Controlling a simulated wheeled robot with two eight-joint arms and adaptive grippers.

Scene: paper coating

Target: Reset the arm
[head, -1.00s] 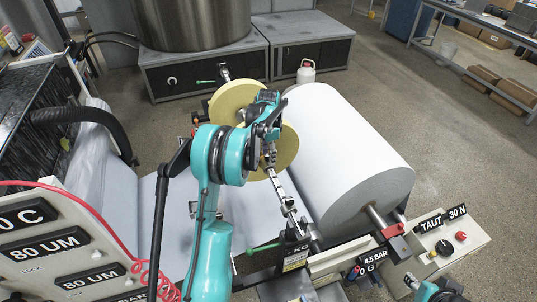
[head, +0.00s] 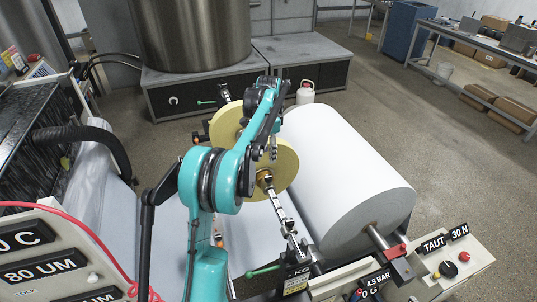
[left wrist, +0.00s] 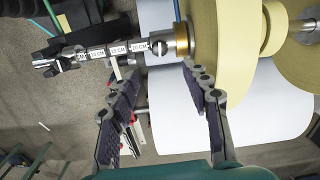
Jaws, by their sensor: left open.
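My left arm reaches up from the bottom of the head view, and its gripper (head: 272,152) is over the yellow rolls (head: 284,172). In the left wrist view the two fingers of the left gripper (left wrist: 160,125) stand wide apart with nothing between them. Beyond the fingers is a metal shaft (left wrist: 108,51) with centimetre marks, running into a brass collar and the yellow roll (left wrist: 235,35). The fingers look apart from the shaft. My right gripper does not show.
A large white paper roll (head: 345,180) lies right of the yellow rolls. A green-handled lever (head: 264,270) is at the front. A steel drum (head: 195,35) stands at the back. Open floor lies to the right.

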